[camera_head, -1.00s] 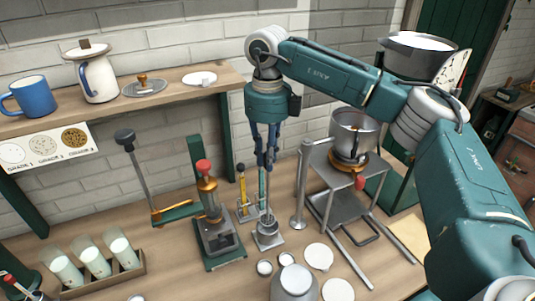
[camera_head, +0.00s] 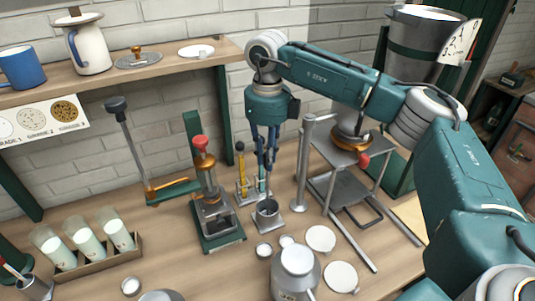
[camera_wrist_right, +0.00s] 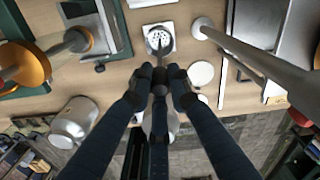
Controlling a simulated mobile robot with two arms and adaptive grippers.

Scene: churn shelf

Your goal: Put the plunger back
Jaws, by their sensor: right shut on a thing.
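My right gripper (camera_head: 265,168) is above the bench, shut on the thin rod of the plunger. The plunger (camera_wrist_right: 159,60) runs down from the fingers toward a small metal cup on a square base (camera_head: 267,210). In the right wrist view, a perforated disc (camera_wrist_right: 158,40) shows at the cup's mouth, over the pale square base (camera_wrist_right: 170,30). I cannot tell how deep the disc sits in the cup. The fingers hide the upper rod. My left gripper is not in view.
A press with a red knob (camera_head: 203,145) stands left of the cup. A grey post (camera_head: 302,165) and metal stand (camera_head: 345,150) are at right. Tubes in a wooden rack (camera_head: 95,255) stand left.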

